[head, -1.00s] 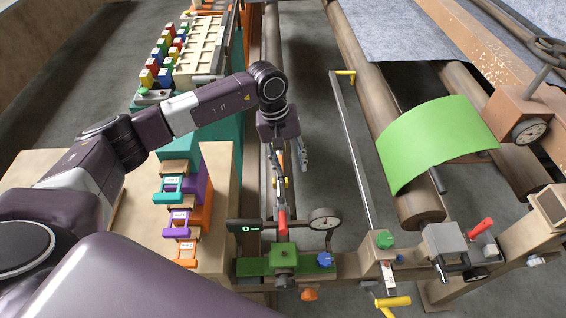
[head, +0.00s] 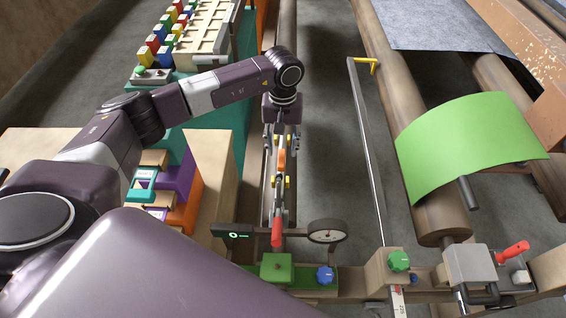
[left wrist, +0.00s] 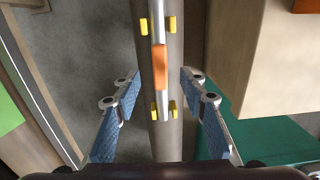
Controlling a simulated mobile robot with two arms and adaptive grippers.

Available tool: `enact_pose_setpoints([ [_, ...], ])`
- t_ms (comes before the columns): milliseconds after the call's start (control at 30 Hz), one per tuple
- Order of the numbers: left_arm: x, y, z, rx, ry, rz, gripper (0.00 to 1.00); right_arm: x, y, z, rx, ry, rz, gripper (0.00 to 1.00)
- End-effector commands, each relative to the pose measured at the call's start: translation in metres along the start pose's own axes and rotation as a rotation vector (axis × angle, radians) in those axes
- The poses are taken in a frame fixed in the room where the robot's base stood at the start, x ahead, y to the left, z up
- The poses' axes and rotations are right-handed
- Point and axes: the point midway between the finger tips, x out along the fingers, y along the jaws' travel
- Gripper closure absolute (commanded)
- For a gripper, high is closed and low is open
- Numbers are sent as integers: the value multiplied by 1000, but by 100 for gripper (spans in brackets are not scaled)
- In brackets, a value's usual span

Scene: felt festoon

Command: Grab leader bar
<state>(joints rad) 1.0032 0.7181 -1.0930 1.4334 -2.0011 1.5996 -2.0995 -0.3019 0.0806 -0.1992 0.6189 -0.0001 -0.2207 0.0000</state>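A thin metal bar with an orange grip (head: 281,160), which looks like the leader bar, lies lengthwise along a brown roller, between small yellow clips. Its orange grip (left wrist: 160,68) is near the middle of the left wrist view. My left gripper (head: 281,140) points down over this bar. In the left wrist view its two blue-padded fingers are spread wide, one on each side of the bar, with clear gaps and nothing between them touched. How high the fingers are above the bar is hard to tell. My right gripper is not in view.
A gauge (head: 326,231), a green block (head: 276,268) and a blue knob (head: 325,275) stand at the roller's near end. A beige panel (head: 212,170) rises left of the roller. A steel rod (head: 365,140) and green sheet (head: 470,145) are to the right.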

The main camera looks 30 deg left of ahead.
Motion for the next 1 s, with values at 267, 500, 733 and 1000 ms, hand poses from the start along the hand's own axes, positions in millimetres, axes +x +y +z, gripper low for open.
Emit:
enact_pose_setpoints([
  [267, 33, 1, 2, 0, -5, -2, 61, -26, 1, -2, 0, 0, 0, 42],
  [500, 59, 1, 1, 1, -1, 0, 61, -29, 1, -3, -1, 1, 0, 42],
  [733, 60, 1, 0, 1, 0, 0, 64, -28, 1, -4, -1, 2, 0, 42],
  [1000, 60, 0, 0, 1, 0, 0, 94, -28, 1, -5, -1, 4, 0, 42],
])
